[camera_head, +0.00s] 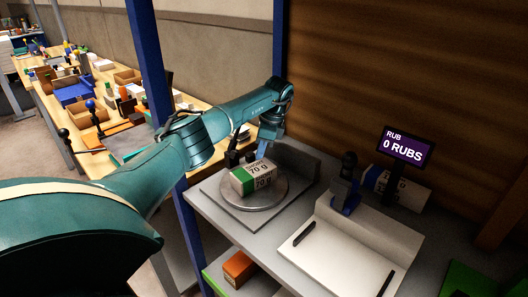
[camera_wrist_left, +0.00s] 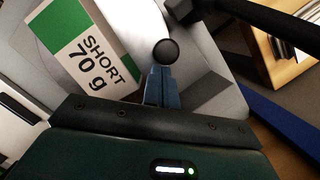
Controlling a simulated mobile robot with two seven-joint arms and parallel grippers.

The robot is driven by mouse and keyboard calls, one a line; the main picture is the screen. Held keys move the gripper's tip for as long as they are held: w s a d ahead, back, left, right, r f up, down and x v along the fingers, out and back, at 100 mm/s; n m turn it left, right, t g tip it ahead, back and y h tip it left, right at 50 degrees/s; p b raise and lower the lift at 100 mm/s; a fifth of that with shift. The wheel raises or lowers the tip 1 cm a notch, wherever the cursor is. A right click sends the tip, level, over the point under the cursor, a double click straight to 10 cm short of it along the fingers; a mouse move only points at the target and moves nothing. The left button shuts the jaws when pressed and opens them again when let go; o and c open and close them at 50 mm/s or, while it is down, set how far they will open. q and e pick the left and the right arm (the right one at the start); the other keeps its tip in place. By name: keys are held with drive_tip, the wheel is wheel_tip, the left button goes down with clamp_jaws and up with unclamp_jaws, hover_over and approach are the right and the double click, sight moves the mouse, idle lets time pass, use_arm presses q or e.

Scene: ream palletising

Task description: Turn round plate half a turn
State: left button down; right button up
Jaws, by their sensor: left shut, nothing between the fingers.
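The round plate (camera_head: 278,197) is a grey disc on a square grey base on the bench. A white and green paper ream (camera_head: 252,178) marked 70 g lies on it; its label reads SHORT 70 g in the left wrist view (camera_wrist_left: 88,50). My left gripper (camera_head: 265,152) points down at the far side of the plate, behind the ream. Its blue fingers (camera_wrist_left: 160,84) are shut and empty. A round black knob (camera_wrist_left: 166,52) shows right at the fingertips; I cannot tell if they touch. My right gripper is not in view.
A white board (camera_head: 335,250) with dark bars lies right of the plate. Behind it are a blue and black device (camera_head: 346,187), another ream (camera_head: 397,187) and a screen (camera_head: 406,146) reading 0 RUBS. A blue post (camera_head: 155,70) stands left; a cluttered table (camera_head: 105,150) lies beyond.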

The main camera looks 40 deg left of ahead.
use_arm(q)
drive_tip(key=shift+s+a+n+p, duration=0.3)
drive_tip(key=shift+a+n, duration=0.15)
drive_tip(key=shift+n, duration=0.25)
drive_tip(key=shift+a, duration=0.1)
idle(0.4)
drive_tip(key=b+v, duration=0.1)
drive_tip(key=v, duration=1.2)
drive_tip(key=shift+w, duration=0.15)
drive_tip(key=shift+a+r, duration=0.1)
